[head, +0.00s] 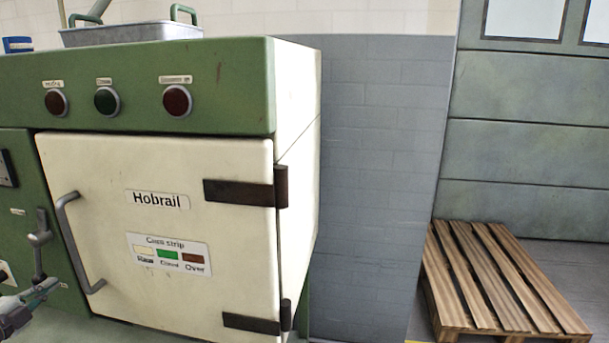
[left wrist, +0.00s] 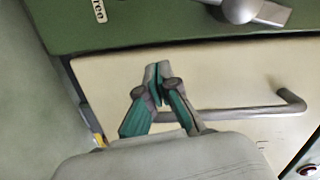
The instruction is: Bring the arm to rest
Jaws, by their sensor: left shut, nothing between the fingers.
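My left gripper (head: 46,290) is at the lower left of the head view, in front of the green cabinet and left of the white door's handle. It is shut and empty. In the left wrist view its fingers (left wrist: 158,84) meet in front of the cream door (left wrist: 240,75), with the grey bar handle (left wrist: 245,112) behind and to the right of them. I cannot tell whether they touch it. My right gripper is in neither view.
A white oven door (head: 190,300) marked Hobrail is closed, with a grey handle (head: 72,245). A grey lever (head: 40,240) sits left of it. A metal tray (head: 130,35) stands on top. A wooden pallet (head: 500,275) lies on the floor at right.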

